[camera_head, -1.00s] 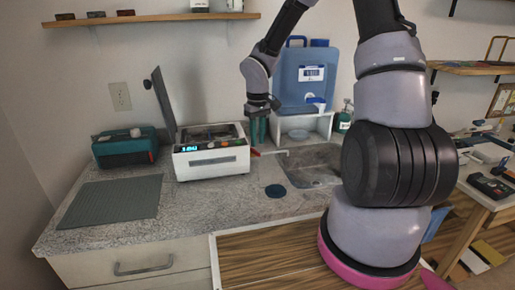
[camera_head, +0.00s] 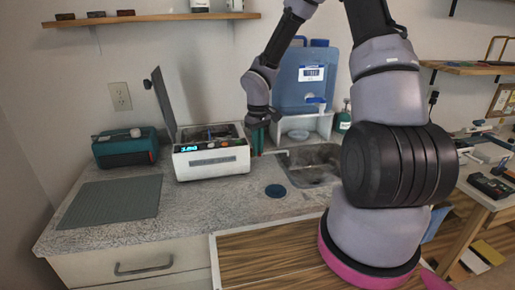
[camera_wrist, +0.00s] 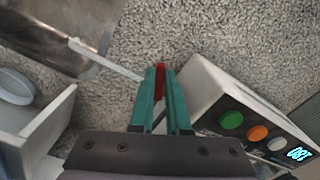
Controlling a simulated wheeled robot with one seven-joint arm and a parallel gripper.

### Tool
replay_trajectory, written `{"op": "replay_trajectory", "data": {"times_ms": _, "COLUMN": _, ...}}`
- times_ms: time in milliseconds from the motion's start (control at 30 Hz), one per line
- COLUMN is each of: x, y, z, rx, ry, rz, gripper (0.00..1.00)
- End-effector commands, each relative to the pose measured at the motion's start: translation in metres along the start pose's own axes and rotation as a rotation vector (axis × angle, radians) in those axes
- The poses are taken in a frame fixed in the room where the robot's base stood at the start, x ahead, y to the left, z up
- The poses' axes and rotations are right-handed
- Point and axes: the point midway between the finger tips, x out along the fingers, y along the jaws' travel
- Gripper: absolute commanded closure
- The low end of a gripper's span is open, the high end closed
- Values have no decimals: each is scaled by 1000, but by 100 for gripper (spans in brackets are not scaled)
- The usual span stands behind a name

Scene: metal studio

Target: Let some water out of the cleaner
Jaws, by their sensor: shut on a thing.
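The cleaner (camera_head: 212,161) is a white box on the counter with its lid (camera_head: 164,103) raised and its front display lit. In the wrist view its side (camera_wrist: 215,100) shows right of my gripper, with green and orange buttons. A red valve handle (camera_wrist: 160,80) sits between the green fingers of my gripper (camera_wrist: 158,90), which is shut on it. A pale thin spout (camera_wrist: 105,60) runs from near the handle to over the sink (camera_wrist: 60,35). In the head view my gripper (camera_head: 257,140) is at the cleaner's right side and the handle is hidden.
The sink (camera_head: 318,165) is to the right, with a blue water tank (camera_head: 306,75) on a white stand behind it. A teal box (camera_head: 125,149) and a grey mat (camera_head: 110,202) are on the left.

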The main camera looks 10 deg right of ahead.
Motion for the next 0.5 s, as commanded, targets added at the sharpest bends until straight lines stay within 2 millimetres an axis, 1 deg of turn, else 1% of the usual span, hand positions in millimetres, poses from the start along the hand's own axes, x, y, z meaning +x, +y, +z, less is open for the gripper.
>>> {"op": "replay_trajectory", "data": {"times_ms": 200, "x": 0, "y": 8, "z": 0, "rx": -207, "ry": -1, "rz": 0, "gripper": 100}}
{"op": "replay_trajectory", "data": {"times_ms": 300, "x": 0, "y": 10, "z": -1, "rx": -281, "ry": -1, "rz": 0, "gripper": 100}}
{"op": "replay_trajectory", "data": {"times_ms": 500, "x": 0, "y": 12, "z": -1, "rx": -329, "ry": -2, "rz": 0, "gripper": 100}}
